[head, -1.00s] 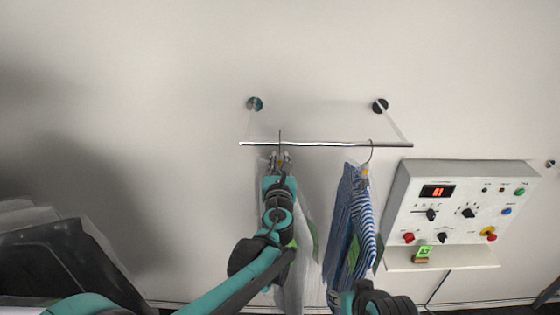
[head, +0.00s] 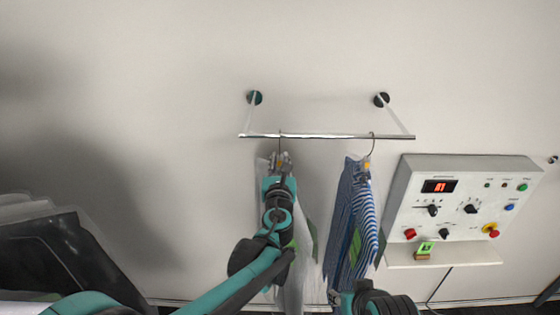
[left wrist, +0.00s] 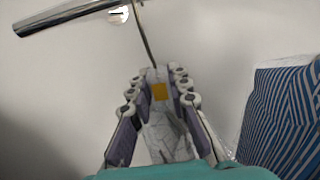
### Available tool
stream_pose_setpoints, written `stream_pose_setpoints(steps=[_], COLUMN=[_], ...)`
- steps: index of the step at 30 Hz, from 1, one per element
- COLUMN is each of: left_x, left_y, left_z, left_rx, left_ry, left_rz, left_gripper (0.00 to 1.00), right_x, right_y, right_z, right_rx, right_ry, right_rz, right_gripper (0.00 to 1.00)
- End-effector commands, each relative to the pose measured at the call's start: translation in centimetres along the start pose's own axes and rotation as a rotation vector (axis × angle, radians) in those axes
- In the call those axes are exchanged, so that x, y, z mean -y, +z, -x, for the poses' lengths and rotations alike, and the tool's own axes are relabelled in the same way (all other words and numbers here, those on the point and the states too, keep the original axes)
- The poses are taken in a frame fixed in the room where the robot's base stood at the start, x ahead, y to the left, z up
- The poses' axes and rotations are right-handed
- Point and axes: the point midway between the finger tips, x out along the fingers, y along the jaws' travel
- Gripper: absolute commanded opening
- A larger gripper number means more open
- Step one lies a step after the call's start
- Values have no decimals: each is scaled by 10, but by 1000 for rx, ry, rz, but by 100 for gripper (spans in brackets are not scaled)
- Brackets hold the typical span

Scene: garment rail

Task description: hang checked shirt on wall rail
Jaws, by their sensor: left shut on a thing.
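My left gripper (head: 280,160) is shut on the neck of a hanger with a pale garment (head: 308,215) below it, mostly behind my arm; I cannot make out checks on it. In the left wrist view the fingers (left wrist: 158,95) close around a whitish piece with an orange square. The hanger's thin dark hook (left wrist: 146,38) rises to the rail. The wall rail (head: 325,136) is a shiny horizontal bar, also in the left wrist view (left wrist: 65,17). The hook top is at the rail's left part; I cannot tell whether it bears on it.
A blue striped garment (head: 352,215) hangs on the rail's right part, close beside the pale one; it also shows in the left wrist view (left wrist: 285,115). A control panel (head: 465,205) with a shelf (head: 445,257) is at the right. The wall left of the rail is bare.

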Motion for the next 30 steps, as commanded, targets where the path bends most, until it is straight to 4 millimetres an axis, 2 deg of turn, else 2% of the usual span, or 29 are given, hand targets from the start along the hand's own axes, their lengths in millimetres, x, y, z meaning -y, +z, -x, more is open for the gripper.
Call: stream_pose_setpoints(steps=[5,6,8,17,20,23,30], left_x=[0,0,0,0,0,1,0], left_y=[0,0,0,0,0,0,0], left_z=[0,0,0,1,8,23,76], left_rx=[0,0,0,0,0,0,0], left_ry=[0,0,0,0,0,-2,-2], left_rz=[0,0,0,0,0,0,0], left_gripper=[0,28,42,42,42,42,42], right_x=[0,0,0,0,0,0,0], right_y=[0,0,0,0,0,0,0], right_z=[0,0,0,0,0,0,0], right_rx=[0,0,0,0,0,0,0], right_ry=[0,0,0,0,0,0,0], right_rz=[0,0,0,0,0,0,0], right_gripper=[40,40,40,40,40,40,40])
